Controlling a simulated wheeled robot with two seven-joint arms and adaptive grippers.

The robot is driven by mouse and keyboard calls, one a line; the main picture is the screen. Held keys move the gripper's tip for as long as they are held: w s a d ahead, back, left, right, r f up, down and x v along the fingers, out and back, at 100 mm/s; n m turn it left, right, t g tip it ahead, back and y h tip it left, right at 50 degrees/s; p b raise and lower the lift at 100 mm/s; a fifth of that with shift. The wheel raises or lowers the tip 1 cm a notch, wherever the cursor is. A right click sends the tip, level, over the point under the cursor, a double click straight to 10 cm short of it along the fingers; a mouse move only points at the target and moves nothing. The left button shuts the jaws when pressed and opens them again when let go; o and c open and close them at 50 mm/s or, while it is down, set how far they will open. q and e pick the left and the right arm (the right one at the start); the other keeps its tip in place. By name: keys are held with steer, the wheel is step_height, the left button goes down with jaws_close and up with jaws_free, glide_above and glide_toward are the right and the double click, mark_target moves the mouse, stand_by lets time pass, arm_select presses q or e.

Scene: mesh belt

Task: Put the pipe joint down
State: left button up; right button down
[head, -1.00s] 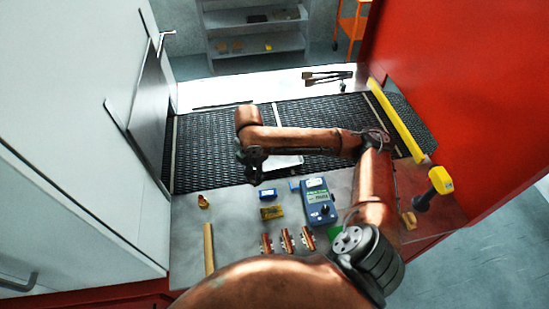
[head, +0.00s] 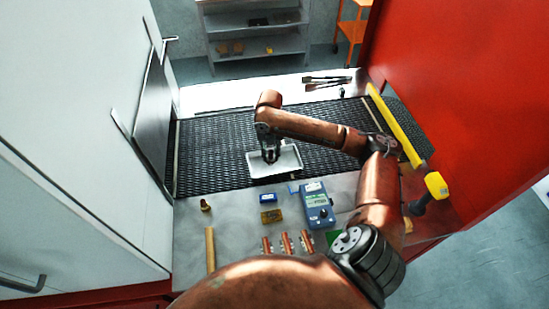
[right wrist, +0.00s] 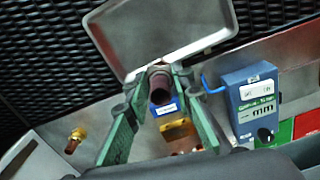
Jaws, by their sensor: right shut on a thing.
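My right gripper (head: 270,157) hangs over the shallow grey tray (head: 291,161) on the black mesh belt. In the right wrist view its two green-padded fingers (right wrist: 160,95) are shut on the pipe joint (right wrist: 159,87), a short brown copper-coloured tube with an open round end. The joint shows against the near edge of the tray (right wrist: 165,25); I cannot tell whether it touches the tray. In the head view the joint is mostly hidden by the gripper. My left gripper is not in view.
On the metal bench before the belt are a blue meter (head: 317,203), a blue box (head: 268,197), a yellow block (head: 271,216), a brass fitting (head: 205,205), a wooden rod (head: 210,250) and several copper pieces (head: 286,243). A red wall (head: 465,90) stands at right. The belt left of the tray is clear.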

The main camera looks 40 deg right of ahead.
steer(key=w+d+f, duration=0.1)
steer(key=f, duration=0.1)
steer(key=w+d+f, duration=0.1)
steer(key=d+f, duration=0.1)
steer(key=w+d+f, duration=0.1)
steer(key=f, duration=0.1)
steer(key=shift+w+d+f, duration=0.15)
steer(key=shift+d+f, duration=0.05)
steer(key=shift+d, duration=0.05)
step_height(320, 180, down, 2)
steer(key=shift+f+p, duration=0.2)
steer(key=shift+p, duration=0.45)
steer(key=shift+f, duration=0.2)
steer(key=shift+f, duration=0.15)
steer(key=c, duration=1.7)
jaws_free()
steer(key=shift+o, duration=0.2)
step_height(320, 180, up, 12)
steer(key=b, duration=0.1)
